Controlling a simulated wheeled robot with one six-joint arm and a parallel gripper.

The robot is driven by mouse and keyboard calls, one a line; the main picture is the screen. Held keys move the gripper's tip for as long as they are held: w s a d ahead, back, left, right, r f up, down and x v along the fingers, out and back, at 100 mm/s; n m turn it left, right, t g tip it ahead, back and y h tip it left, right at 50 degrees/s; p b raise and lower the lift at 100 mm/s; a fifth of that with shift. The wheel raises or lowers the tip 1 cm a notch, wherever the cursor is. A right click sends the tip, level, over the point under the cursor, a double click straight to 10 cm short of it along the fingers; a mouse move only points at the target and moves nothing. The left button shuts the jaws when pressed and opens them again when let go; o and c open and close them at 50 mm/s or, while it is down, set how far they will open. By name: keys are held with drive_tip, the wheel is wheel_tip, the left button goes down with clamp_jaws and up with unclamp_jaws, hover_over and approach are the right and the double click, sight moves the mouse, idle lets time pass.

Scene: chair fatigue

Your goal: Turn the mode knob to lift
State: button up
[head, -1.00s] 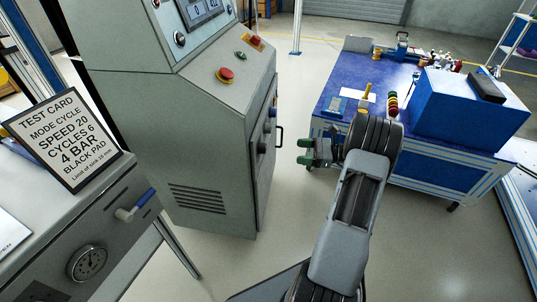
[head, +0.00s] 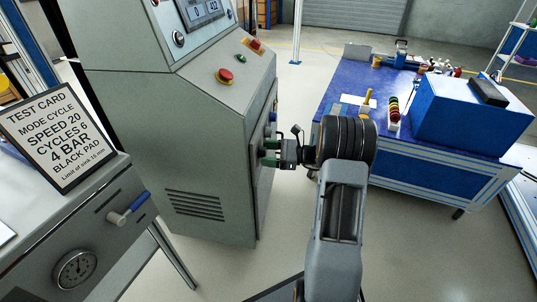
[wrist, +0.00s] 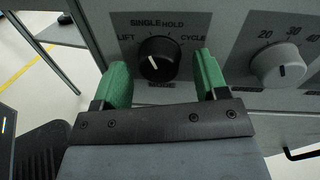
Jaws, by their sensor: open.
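The mode knob (wrist: 159,58) is round and black, on a grey plate marked LIFT, SINGLE, HOLD and CYCLE in the wrist view. A short white mark shows on its face, left of the middle; I cannot tell which label it points to. My gripper (wrist: 163,74) is open, with its green fingers to the left and right of the knob and a visible gap on each side. The knob looks at or just beyond the fingertips. In the head view my gripper (head: 270,153) is at the right side of the grey machine cabinet (head: 205,130), and hides the knob.
A pale speed knob (wrist: 279,66) with numbers sits right of the mode knob. The cabinet top carries a red button (head: 225,76). A test card (head: 52,135) reads MODE CYCLE. A blue workbench (head: 340,105) stands at the right, with clear floor between it and the cabinet.

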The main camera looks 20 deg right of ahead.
drive_tip(key=shift+c, duration=0.2)
drive_tip(key=c, duration=0.9)
drive_tip(key=shift+n+h+b, duration=0.3)
drive_tip(key=shift+n+b, duration=0.3)
drive_tip(key=shift+n, duration=3.2)
drive_tip(key=o, duration=0.9)
drive_tip(key=shift+r, duration=0.1)
